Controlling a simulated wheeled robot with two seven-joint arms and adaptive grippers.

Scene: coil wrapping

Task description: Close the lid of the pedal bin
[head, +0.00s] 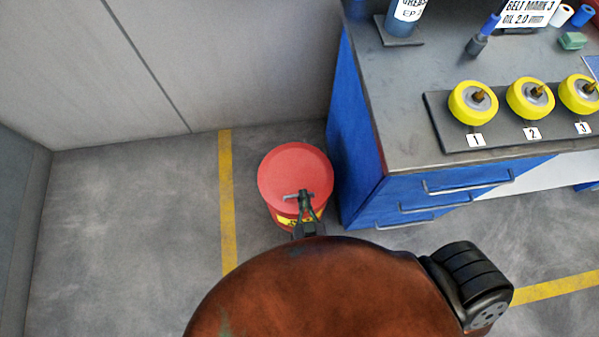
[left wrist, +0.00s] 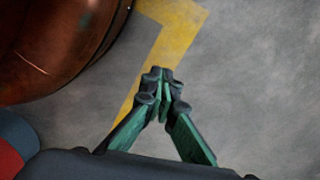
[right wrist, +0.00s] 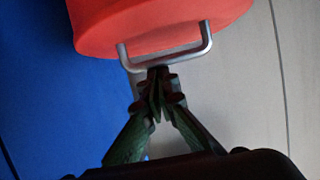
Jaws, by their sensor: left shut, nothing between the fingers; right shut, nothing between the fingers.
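The red pedal bin (head: 286,218) stands on the floor beside the blue cabinet. Its round red lid (head: 290,168) lies over the top; I cannot tell whether it sits fully down. A grey metal handle (head: 290,196) is at the lid's near edge. My right gripper (head: 306,198) is shut and empty, its fingertips at the handle. In the right wrist view the lid (right wrist: 160,22) fills the top, and the shut fingertips (right wrist: 158,78) are close to the handle (right wrist: 207,38); contact is unclear. My left gripper (left wrist: 161,80) is shut and empty above the floor, away from the bin.
The blue cabinet (head: 352,145) stands close to the bin's right side. Its worktop (head: 410,125) carries a rack of yellow coils (head: 473,103). A grey wall (head: 230,55) is behind. The floor (head: 130,215) left of the yellow line (head: 227,190) is clear.

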